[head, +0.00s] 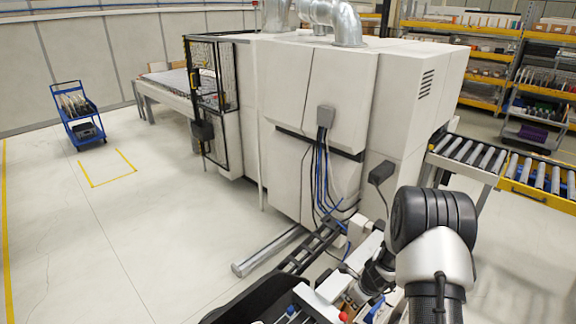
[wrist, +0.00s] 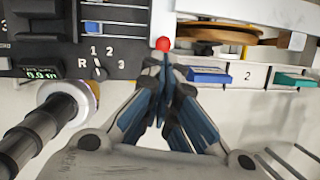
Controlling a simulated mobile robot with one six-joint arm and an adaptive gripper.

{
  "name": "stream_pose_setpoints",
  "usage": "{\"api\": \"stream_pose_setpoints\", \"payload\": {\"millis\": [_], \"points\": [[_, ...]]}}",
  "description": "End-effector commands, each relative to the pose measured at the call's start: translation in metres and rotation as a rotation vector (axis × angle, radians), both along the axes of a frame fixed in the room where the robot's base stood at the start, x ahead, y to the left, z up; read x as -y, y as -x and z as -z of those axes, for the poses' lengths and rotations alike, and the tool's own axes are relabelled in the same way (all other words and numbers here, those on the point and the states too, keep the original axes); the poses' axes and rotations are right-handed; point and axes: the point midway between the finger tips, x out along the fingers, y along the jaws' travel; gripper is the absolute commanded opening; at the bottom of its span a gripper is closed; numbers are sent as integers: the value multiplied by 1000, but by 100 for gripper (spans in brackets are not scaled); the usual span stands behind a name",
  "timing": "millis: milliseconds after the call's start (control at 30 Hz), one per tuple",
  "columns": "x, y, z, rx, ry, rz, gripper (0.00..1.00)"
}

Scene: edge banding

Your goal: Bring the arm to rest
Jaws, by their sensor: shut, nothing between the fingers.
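My gripper (wrist: 166,72) shows in the wrist view with its blue-grey fingers together and nothing between them. Its tips point up the picture, just below a small red ball (wrist: 163,43) in that view; I cannot tell whether they touch it. In the head view my arm (head: 432,220) rises at the lower right, bent at a black joint. My gripper is not clearly visible there.
The wrist view shows a dark control panel (wrist: 110,68) with a dial, a blue block (wrist: 209,76) and a green block (wrist: 296,80). In the head view a large white machine (head: 310,90) stands ahead, a roller conveyor (head: 470,155) right, a blue cart (head: 78,118) left. The left floor is mostly clear.

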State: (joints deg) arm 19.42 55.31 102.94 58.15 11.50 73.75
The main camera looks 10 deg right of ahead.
Motion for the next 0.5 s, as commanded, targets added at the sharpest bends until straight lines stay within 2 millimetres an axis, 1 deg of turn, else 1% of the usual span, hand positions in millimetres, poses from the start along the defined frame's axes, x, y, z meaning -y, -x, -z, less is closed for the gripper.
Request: {"api": "stream_pose_setpoints", "payload": {"millis": [67, 133, 267, 300, 367, 400, 467, 500], "points": [[-7, -5, -11, 22, 11, -63, 0], [-16, -9, -27, 49, 29, -159, 0], [-44, -9, -66, 112, 82, -415, 0], [-54, -6, -79, 130, 102, -500, 0], [-67, 1, -96, 156, 135, -625, 0], [-76, 7, -106, 172, 158, -708, 0], [-89, 18, -121, 194, 195, -833, 0], [-96, 27, -130, 208, 222, -914, 0]]}}
